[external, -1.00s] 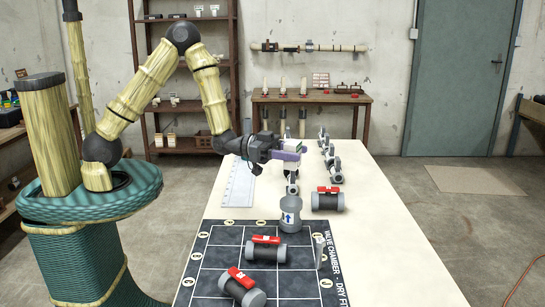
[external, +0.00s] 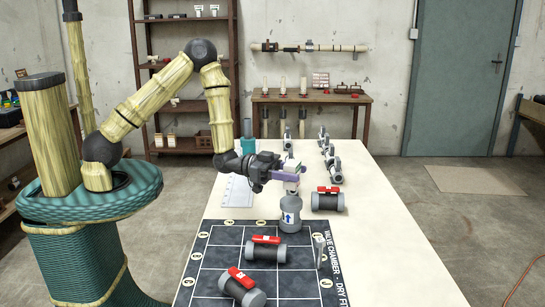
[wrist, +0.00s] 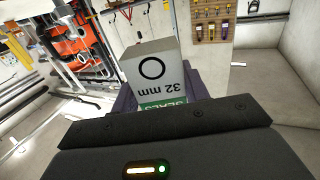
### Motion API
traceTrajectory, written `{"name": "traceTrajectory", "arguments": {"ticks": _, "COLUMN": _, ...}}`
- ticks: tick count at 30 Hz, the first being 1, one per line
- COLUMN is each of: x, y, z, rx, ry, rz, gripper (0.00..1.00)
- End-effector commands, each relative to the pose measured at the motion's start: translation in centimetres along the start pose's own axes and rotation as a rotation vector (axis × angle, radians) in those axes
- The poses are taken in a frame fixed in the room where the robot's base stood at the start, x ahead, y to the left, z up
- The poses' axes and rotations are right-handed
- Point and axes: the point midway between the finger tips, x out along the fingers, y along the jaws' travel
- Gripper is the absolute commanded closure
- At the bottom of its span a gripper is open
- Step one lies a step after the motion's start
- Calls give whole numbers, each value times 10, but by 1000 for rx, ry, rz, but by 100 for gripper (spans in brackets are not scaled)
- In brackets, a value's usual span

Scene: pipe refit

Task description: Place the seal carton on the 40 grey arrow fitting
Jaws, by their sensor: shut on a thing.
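The seal carton (wrist: 152,70) is a small box with a grey face marked "32 mm" and a ring, and a green "SEALS" band. It shows small and pale with green in the external view (external: 292,166). My gripper (external: 288,173), with purple fingers, is shut on the carton, and the fingers cover its lower part. The grey arrow fitting (external: 291,222) stands upright on the far edge of the dark mat, with a blue arrow on a white label. Its size number is not readable. The carton appears above and slightly behind the fitting, apart from it.
Red-handled dark valves lie on the mat (external: 222,255) and one (external: 327,200) right of the fitting. Several grey fittings (external: 331,165) stand farther back. A thin upright grey piece (external: 320,251) stands at the mat's right. The table's right front (external: 390,250) is clear.

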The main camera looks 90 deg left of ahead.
Motion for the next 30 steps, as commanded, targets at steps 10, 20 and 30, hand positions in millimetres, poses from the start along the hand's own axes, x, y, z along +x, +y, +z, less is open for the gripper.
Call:
{"name": "traceTrajectory", "arguments": {"ticks": 10, "x": 0, "y": 1, "z": 34, "rx": -4, "ry": -2, "rz": 1, "gripper": 78}}
{"name": "traceTrajectory", "arguments": {"ticks": 20, "x": 0, "y": 0, "z": 42, "rx": 0, "ry": 0, "rz": 0, "gripper": 78}}
{"name": "traceTrajectory", "arguments": {"ticks": 30, "x": 0, "y": 0, "z": 44, "rx": 0, "ry": 0, "rz": 0, "gripper": 33}}
